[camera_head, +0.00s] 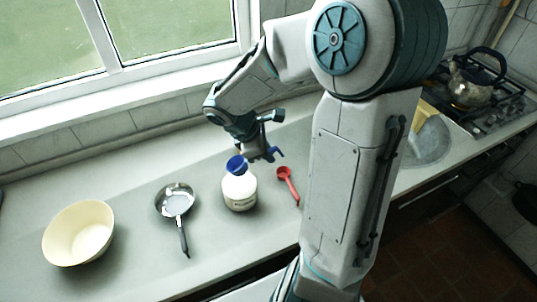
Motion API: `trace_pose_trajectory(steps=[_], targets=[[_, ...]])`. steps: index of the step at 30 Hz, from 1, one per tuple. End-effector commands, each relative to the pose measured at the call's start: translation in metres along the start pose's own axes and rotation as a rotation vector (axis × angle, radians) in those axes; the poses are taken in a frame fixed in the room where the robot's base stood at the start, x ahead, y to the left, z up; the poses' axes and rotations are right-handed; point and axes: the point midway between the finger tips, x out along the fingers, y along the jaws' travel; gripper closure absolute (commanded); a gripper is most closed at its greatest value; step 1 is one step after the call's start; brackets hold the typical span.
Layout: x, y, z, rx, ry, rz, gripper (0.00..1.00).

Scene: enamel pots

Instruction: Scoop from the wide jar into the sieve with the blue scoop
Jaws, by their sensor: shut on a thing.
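A white jar (239,191) with a label stands upright on the counter in the middle. My gripper (262,154) is above and a little right of the jar, shut on the blue scoop (237,163). The scoop's blue bowl shows at the jar's mouth, and a bit of blue sticks out right of the fingers. I cannot tell how deep the bowl sits or whether anything is in it. The sieve (175,200), a round metal bowl with a dark handle, lies left of the jar, handle towards the front.
A cream bowl (78,233) stands at the far left. A red scoop (288,185) lies just right of the jar. A kettle (474,76) is on the stove at the right, beyond a sink. The window wall bounds the back. The counter between bowl and sieve is clear.

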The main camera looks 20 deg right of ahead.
Motion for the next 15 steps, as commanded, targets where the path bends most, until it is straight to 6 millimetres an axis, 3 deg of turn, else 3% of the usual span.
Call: trace_pose_trajectory(steps=[15], targets=[[0.0103,-0.0016,-0.0126,-0.024,-0.125,0.0,1.0]])
